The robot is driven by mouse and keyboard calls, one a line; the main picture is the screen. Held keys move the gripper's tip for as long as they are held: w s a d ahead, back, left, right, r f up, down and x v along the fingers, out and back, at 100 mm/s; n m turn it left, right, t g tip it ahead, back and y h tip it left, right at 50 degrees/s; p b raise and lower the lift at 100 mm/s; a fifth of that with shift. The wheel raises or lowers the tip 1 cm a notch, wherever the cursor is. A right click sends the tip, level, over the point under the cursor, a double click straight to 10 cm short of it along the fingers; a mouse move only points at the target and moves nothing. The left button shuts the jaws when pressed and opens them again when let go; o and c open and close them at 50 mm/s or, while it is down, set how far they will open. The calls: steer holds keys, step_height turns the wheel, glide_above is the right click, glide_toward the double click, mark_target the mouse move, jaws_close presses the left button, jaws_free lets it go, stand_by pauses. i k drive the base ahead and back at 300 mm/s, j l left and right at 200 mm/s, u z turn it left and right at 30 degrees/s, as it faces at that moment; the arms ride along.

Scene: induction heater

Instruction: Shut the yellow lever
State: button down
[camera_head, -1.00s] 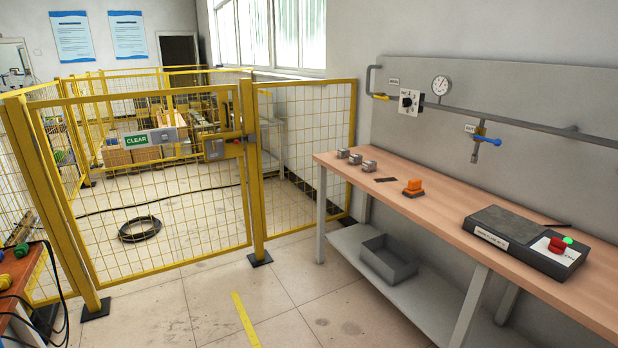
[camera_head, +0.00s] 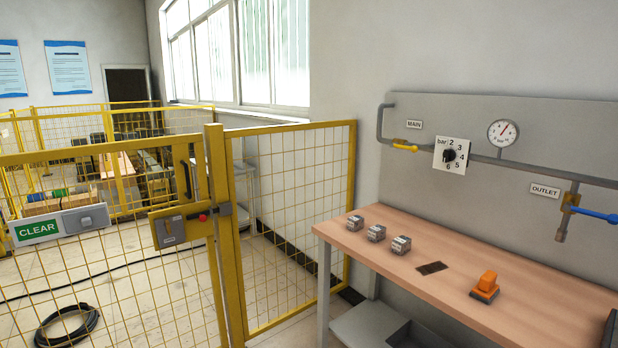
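The yellow lever (camera_head: 405,147) is at the left end of the pipe on the grey wall panel, just right of the pipe's bend and under the MAIN label (camera_head: 414,125). It lies roughly along the pipe, tilted slightly down to the right. A blue lever (camera_head: 598,214) is on the OUTLET branch at the right edge, pointing right. A square dial (camera_head: 451,156) marked in bar and a round gauge (camera_head: 503,132) are on the pipe between them. My gripper is not in view.
A wooden workbench (camera_head: 450,262) stands below the panel, with several small grey blocks (camera_head: 376,232), a dark plate (camera_head: 431,268) and an orange object (camera_head: 486,287). A yellow mesh fence with a gate (camera_head: 130,270) stands left. A coiled black cable (camera_head: 68,325) lies behind it.

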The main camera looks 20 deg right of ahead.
mark_target(415, 149)
steer(key=i+z, duration=0.15)
steer(key=i, duration=0.35)
steer(key=i+z, duration=0.15)
steer(key=i, duration=0.3)
steer(key=i+j+z, duration=0.15)
steer(key=i, duration=0.35)
steer(key=i+j+z, duration=0.15)
steer(key=i, duration=0.3)
steer(key=i+j+z, duration=0.15)
steer(key=i, duration=0.3)
